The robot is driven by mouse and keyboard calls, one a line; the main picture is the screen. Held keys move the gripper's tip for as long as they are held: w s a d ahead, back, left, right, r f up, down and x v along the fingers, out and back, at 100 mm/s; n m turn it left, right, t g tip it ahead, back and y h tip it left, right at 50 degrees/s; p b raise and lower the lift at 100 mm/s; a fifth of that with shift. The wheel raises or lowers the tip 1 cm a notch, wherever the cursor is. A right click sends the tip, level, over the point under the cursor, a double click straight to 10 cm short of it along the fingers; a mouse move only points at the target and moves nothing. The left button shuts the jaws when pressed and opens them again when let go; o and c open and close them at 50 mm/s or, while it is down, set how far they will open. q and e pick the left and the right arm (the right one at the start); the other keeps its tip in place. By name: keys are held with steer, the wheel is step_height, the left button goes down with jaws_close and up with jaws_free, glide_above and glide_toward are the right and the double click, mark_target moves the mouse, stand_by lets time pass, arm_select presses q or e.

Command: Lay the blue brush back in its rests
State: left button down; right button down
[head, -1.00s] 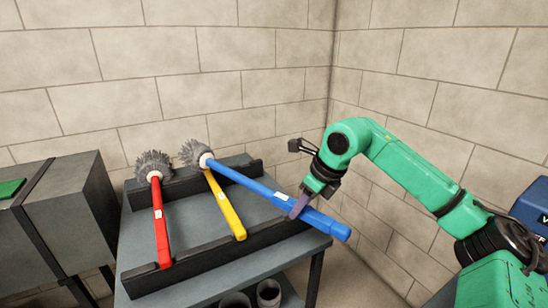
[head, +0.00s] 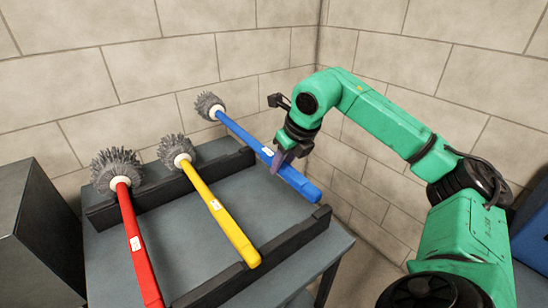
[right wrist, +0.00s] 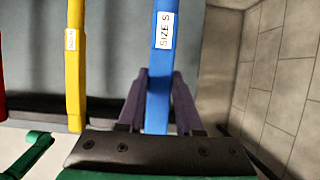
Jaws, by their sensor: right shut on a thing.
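The blue brush (head: 240,133) has a grey bristle head at the far end and a long blue handle, roughly parallel to the other brushes. My right gripper (head: 282,160) is shut on its handle; in the right wrist view the purple fingers (right wrist: 160,108) stand on either side of the handle (right wrist: 158,75), by a "SIZE S" label. The rests are two dark rails, a back rail (head: 133,203) and a front rail (head: 240,279). The brush lies over their right-hand ends; whether it touches them I cannot tell. My left gripper is out of view.
A yellow brush (head: 224,217) lies across both rails in the middle, and a red brush (head: 137,250) lies to its left. The grey table top (head: 262,200) is bare between yellow and blue. A dark cabinet (head: 38,235) stands left; block walls close in behind and right.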

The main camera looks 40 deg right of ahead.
step_height(320, 180, down, 9)
steer(key=b, duration=0.8)
steer(key=shift+s, duration=0.15)
steer(key=shift+s+a, duration=0.1)
steer(key=c, duration=0.5)
jaws_free()
